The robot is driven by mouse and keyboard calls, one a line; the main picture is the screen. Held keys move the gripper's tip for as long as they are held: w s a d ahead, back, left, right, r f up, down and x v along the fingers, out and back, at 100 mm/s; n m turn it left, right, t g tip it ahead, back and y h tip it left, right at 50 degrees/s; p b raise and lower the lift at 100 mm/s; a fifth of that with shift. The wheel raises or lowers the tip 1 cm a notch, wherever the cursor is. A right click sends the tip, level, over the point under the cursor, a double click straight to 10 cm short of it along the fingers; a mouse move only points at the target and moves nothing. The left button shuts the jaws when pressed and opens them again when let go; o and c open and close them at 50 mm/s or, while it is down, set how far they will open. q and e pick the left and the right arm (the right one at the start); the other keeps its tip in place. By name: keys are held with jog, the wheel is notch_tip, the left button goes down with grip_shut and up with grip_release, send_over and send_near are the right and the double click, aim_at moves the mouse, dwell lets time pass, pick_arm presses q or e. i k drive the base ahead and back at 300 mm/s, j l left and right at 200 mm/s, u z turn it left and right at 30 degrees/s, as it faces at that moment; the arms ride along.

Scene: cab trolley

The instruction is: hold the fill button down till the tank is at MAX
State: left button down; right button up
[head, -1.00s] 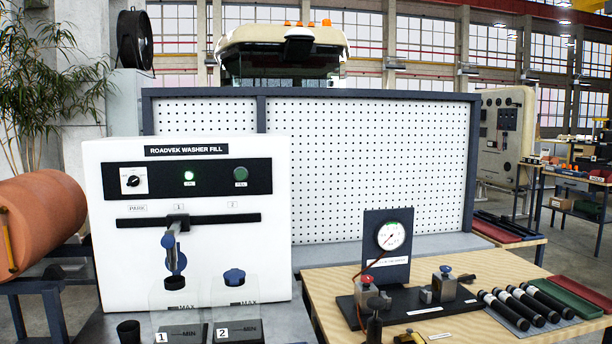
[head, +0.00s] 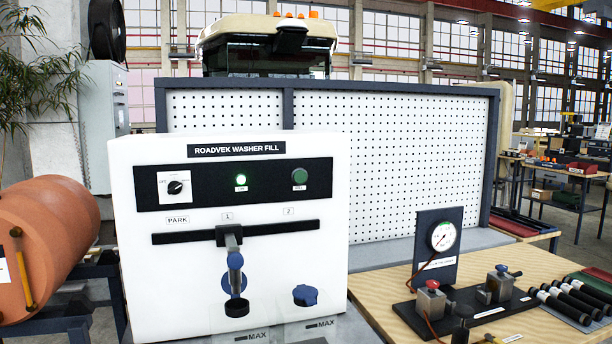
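The white washer fill panel (head: 228,270) stands at left centre. Its black strip carries a rotary knob (head: 175,187), a brightly lit green lamp (head: 241,180) and a darker green round button (head: 300,176); their small labels are hard to read. The right clear tank (head: 296,331) has a blue cap (head: 305,295). Both tanks show a MAX mark; their lower parts are cut off and I cannot tell the levels. Neither gripper is in view.
A wooden bench (head: 395,290) at right holds a gauge stand (head: 437,250), small valve blocks and several black cylinders. An orange drum (head: 48,245) lies at left. A pegboard (head: 400,160) stands behind the panel. The space before the panel's button strip is clear.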

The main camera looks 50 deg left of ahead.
aim_at(300, 176)
jog(key=k+j, duration=0.2)
jog(key=j, duration=0.2)
jog(key=k+j, duration=0.2)
jog(key=j, duration=0.15)
jog(key=k+j+z, duration=0.1)
jog(key=j, duration=0.3)
jog(key=k, duration=0.1)
